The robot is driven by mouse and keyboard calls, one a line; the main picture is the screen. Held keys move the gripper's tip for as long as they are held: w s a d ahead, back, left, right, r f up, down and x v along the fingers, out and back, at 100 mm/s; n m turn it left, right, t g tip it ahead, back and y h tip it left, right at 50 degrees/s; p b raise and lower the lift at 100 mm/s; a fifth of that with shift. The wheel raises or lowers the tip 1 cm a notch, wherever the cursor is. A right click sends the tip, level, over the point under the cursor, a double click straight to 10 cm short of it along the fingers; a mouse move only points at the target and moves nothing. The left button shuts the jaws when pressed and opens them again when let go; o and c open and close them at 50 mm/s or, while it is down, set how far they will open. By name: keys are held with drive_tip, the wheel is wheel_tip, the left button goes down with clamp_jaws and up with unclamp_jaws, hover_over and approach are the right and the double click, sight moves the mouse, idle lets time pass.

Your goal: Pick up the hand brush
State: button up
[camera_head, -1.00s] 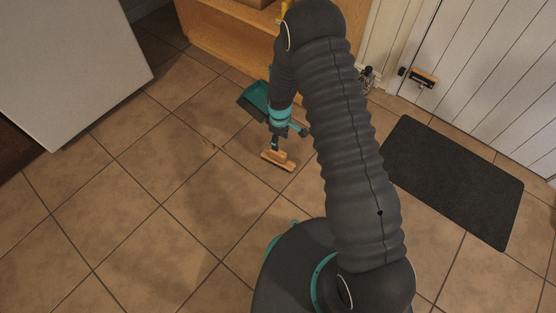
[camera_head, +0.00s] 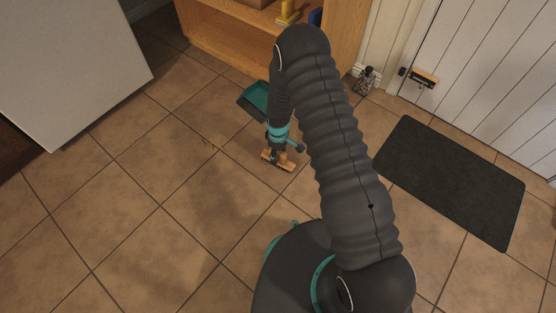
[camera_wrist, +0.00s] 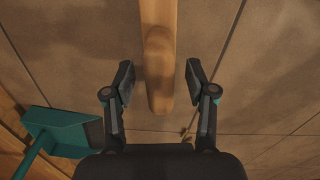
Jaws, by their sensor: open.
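The hand brush (camera_head: 283,162) is a light wooden piece lying on the tiled floor, partly hidden by my gripper in the head view. In the wrist view the wooden brush (camera_wrist: 158,60) runs down from the top edge, its rounded end between my fingers. My gripper (camera_wrist: 159,84) is open, with one finger on each side of the brush and a visible gap to both. In the head view my gripper (camera_head: 277,156) is low, right at the brush.
A teal dustpan (camera_head: 257,97) lies behind the brush; it also shows at left in the wrist view (camera_wrist: 55,132). A wooden shelf (camera_head: 225,40) stands at the back. A dark mat (camera_head: 450,180) lies at right by the white door (camera_head: 490,80). Floor at left is clear.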

clamp_jaws()
drive_tip(key=shift+r, duration=0.1)
drive_tip(key=shift+r, duration=0.5)
wheel_tip(320, 180, up, 3)
drive_tip(key=shift+f, duration=0.1)
drive_tip(key=s+d+r, duration=0.2)
drive_tip(key=d+r, duration=0.1)
drive_tip(key=d, duration=0.2)
drive_tip(key=s+d+r+p, duration=0.1)
drive_tip(key=s+d+r, duration=0.1)
drive_tip(key=d+r, duration=0.2)
drive_tip(key=shift+s+d, duration=0.4)
drive_tip(key=shift+d, duration=0.4)
